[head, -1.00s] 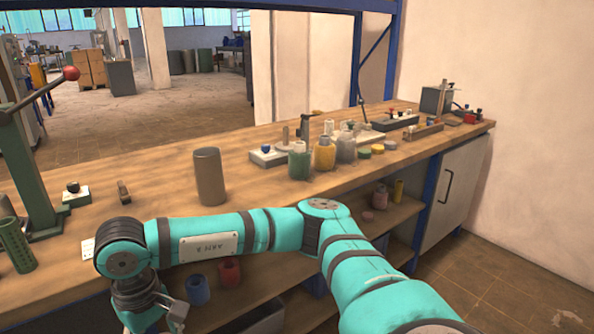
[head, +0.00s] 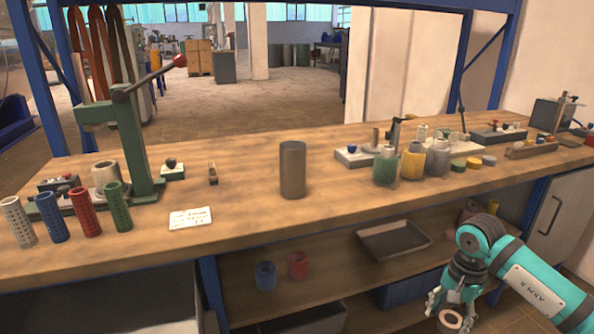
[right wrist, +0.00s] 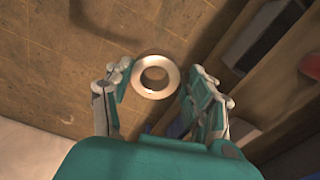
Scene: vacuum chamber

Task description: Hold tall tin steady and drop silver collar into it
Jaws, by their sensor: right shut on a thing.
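The tall tin (head: 293,170) is a plain grey-brown cylinder standing upright on the middle of the wooden bench, in the head view. My right gripper (head: 452,311) is low at the right, in front of the bench and below its top, well apart from the tin. It is shut on the silver collar (head: 457,326), a thick pale ring. In the right wrist view the collar (right wrist: 155,92) sits between the fingertips of the right gripper (right wrist: 155,84), its hole facing the camera. My left gripper is not in view.
A green press (head: 125,140) stands left of the tin, with several perforated coloured tubes (head: 85,212) before it. A white card (head: 190,218) lies near the front edge. Jars (head: 411,161) stand to the right. The lower shelf holds a tray (head: 394,240). The bench around the tin is clear.

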